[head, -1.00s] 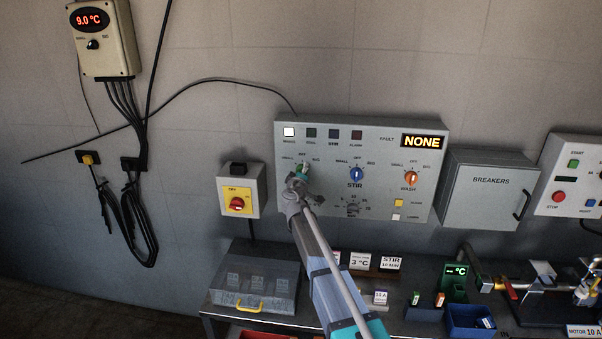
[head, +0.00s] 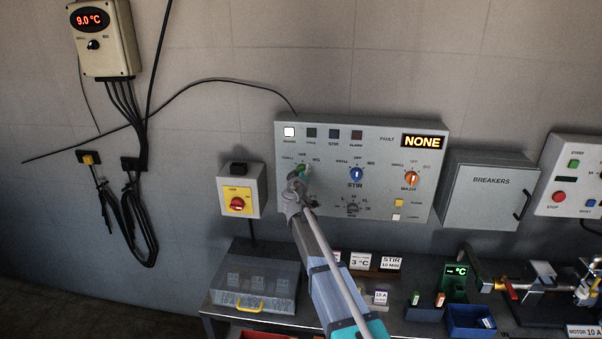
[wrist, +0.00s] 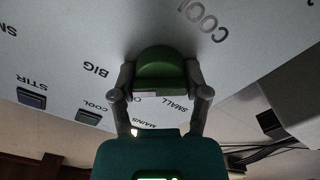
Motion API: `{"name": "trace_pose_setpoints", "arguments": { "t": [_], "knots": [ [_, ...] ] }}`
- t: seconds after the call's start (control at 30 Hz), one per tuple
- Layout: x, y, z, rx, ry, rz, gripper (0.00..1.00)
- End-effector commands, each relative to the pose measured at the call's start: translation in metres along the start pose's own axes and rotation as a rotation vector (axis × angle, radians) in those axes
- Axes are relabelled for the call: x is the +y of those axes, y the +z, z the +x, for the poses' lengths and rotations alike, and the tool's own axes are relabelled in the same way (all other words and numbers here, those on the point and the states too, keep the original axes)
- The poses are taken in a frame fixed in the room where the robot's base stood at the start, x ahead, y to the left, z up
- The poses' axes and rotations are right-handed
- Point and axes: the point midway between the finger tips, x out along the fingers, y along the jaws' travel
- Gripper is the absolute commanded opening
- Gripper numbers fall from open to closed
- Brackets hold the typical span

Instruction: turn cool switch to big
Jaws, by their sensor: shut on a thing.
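The green cool switch (head: 304,170) is the left knob on the grey control panel (head: 375,205). Its marks are SMALL at left, OFF on top and BIG at right. My gripper (head: 298,176) reaches up to it from below and partly covers it in the head view. In the wrist view my gripper (wrist: 160,76) has one finger on each side of the green knob (wrist: 160,66) and is shut on it. The BIG, SMALL and COOL labels show around the knob there, and OFF is partly covered. I cannot tell which mark the knob points to.
A blue STIR knob (head: 356,174) and an orange knob (head: 412,179) sit to the right on the same panel. A yellow box with a red switch (head: 237,204) is at left. A bench with signs and a lidded case (head: 255,280) lies below.

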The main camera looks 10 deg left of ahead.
Motion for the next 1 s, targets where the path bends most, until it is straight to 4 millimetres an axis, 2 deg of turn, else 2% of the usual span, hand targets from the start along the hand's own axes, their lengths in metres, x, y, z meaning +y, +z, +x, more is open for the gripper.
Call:
{"name": "trace_pose_setpoints", "arguments": {
  "t": [0.03,0.2,0.7,0.87,1.0],
  "knots": [
    [0.000,0.000,0.000,0.000,-0.001,0.004,0.64],
    [0.000,0.000,0.000,0.000,0.000,0.002,0.95],
    [0.000,0.000,-0.002,-0.001,0.000,0.000,0.95],
    [0.001,0.001,-0.012,-0.001,0.000,0.000,0.95],
    [0.001,0.001,-0.029,0.000,0.000,0.000,0.95]
  ]
}}
